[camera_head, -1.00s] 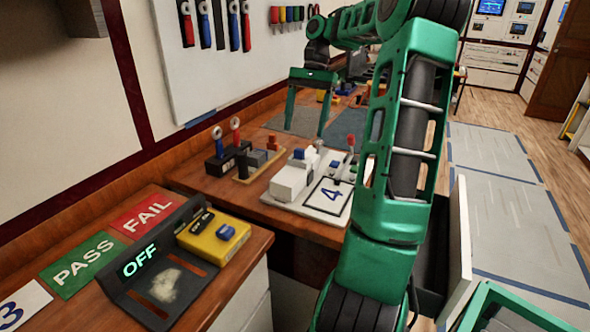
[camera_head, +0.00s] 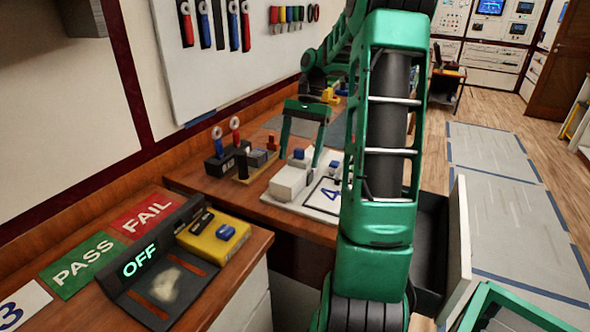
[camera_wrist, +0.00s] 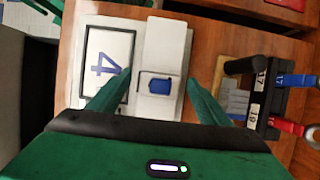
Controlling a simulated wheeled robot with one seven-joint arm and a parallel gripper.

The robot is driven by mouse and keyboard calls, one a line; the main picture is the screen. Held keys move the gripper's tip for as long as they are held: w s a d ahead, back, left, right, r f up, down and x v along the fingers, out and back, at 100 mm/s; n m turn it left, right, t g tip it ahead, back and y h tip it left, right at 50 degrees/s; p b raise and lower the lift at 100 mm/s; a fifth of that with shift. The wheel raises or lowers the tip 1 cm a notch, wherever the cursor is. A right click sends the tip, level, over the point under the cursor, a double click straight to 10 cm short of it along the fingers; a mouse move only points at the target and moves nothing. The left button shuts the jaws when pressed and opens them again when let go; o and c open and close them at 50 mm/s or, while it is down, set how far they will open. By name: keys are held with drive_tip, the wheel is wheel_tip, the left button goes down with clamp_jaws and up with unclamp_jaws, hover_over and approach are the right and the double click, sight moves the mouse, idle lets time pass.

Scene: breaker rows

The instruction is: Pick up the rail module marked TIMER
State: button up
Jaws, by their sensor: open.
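No TIMER lettering can be read in either view. A white block-shaped module with a blue top part (camera_head: 288,181) sits on a pale board beside the card marked 4 (camera_head: 328,194). In the wrist view this white module (camera_wrist: 167,45) and its blue part (camera_wrist: 160,86) lie between my finger lines. My gripper (camera_head: 301,160) is open and empty, its green fingers pointing down above the module. In the wrist view my gripper (camera_wrist: 159,80) straddles the module's near part; contact cannot be told.
A yellow module with a blue button (camera_head: 218,239) sits by the black OFF unit (camera_head: 150,285). A black holder with upright tools (camera_head: 219,163) and a wooden rack (camera_head: 243,178) stand left of the white module. An open drawer (camera_head: 458,235) is at right.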

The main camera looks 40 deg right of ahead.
drive_tip(key=shift+f, duration=0.15)
drive_tip(key=c, duration=1.2)
